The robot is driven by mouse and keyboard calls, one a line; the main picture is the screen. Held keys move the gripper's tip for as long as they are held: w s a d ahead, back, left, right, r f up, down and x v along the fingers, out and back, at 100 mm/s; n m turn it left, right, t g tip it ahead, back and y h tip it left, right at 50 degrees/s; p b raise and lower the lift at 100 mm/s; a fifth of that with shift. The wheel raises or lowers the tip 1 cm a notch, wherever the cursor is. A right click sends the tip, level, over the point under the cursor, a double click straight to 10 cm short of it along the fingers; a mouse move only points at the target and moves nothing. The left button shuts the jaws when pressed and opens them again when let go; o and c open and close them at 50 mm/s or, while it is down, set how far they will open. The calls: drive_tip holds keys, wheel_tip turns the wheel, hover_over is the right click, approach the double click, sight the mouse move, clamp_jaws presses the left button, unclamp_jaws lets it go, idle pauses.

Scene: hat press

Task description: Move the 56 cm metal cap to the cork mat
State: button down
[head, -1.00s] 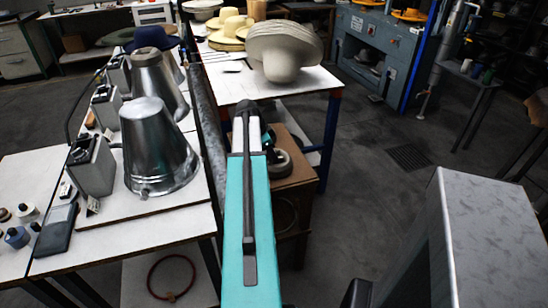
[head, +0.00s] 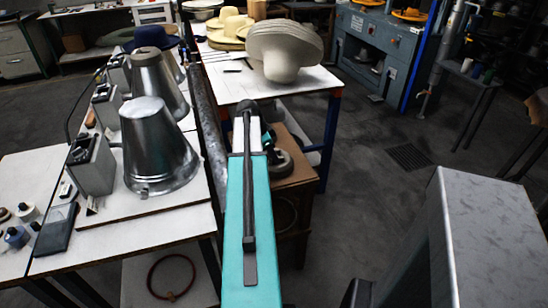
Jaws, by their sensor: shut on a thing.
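Two bucket-shaped metal pieces with flared lower rims stand on the left worktable: a nearer one (head: 155,150) and one behind it (head: 160,85). I cannot read a size on either, so I cannot tell which, if any, is the 56 cm metal cap. My teal arm stretches forward through the middle of the picture. A small part of my wrist shows past its far end, beside the white table. My gripper and whatever it may hold are hidden behind the arm. I cannot make out a cork mat.
The white left worktable (head: 110,213) carries grey control boxes (head: 92,165) beside the metal pieces. A white table (head: 305,82) ahead holds stacked pale hats (head: 284,48). A low brown wooden stand (head: 300,178) sits beneath my arm. Open floor lies to the right, around a drain grate (head: 409,157).

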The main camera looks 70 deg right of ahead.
drive_tip(key=c, duration=1.6)
unclamp_jaws()
drive_tip(key=shift+r, duration=0.1)
drive_tip(key=shift+c, duration=0.2)
drive_tip(key=s+p+v, duration=0.1)
drive_tip(key=p+v, duration=0.2)
drive_tip(key=v, duration=0.4)
drive_tip(key=shift+d+r+p, duration=0.25)
drive_tip(key=shift+d+p, duration=0.05)
drive_tip(key=shift+p, duration=0.1)
